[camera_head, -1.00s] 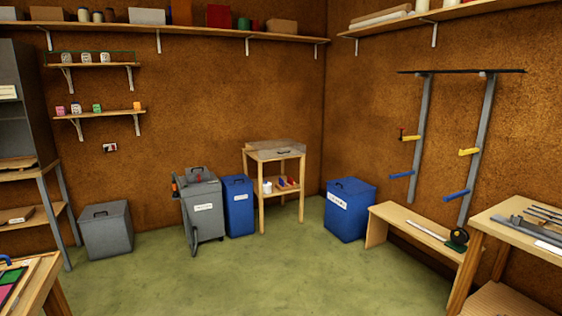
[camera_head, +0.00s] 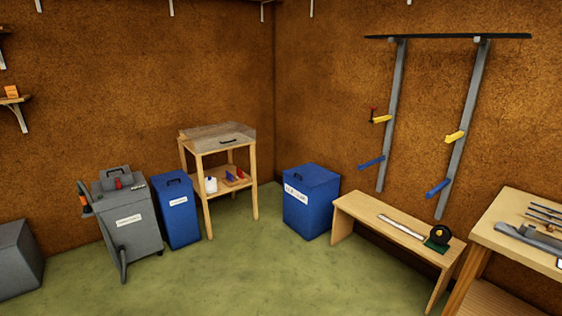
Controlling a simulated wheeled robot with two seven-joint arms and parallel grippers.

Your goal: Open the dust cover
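The clear dust cover (camera_head: 215,136) sits on top of a small wooden stand (camera_head: 203,205) in the back corner. It looks like a transparent box with a dark handle (camera_head: 228,141) on its front side. It appears closed over the stand's top. What lies under it is too small and hazy to tell. Neither of my grippers is in view.
Blue bins stand left (camera_head: 178,212) and right (camera_head: 311,203) of the stand, with a grey wheeled bin (camera_head: 130,222) further left. A low bench (camera_head: 385,222) and a workbench (camera_head: 520,225) line the right. The green floor (camera_head: 260,275) in front is clear.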

